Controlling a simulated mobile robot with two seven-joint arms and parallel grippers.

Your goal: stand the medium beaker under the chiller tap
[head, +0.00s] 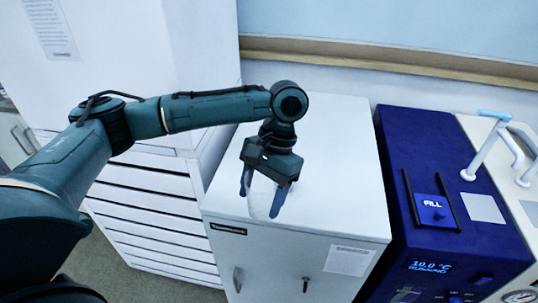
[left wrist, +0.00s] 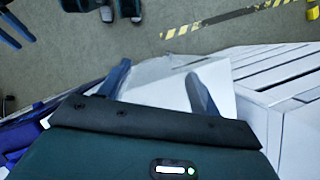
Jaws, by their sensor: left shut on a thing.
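My left gripper (head: 263,192) points down over the white cabinet top and is shut on a clear, faint glass thing (head: 262,201), which I take to be the medium beaker. Its outline is hard to see, and I cannot tell whether its base touches the cabinet. In the left wrist view the two blue fingers (left wrist: 160,85) stand apart, with the glass barely visible between them. The dark blue chiller (head: 397,150) stands to the right. A blue FILL square (head: 435,210) lies between two dark rails. My right gripper is out of view.
The white cabinet (head: 330,150) has a clear top beside the chiller. A taller white drawer unit (head: 150,190) stands at left. A cream unit (head: 525,195) with a gauge stands at far right. A wooden rail (head: 400,62) runs along the back wall.

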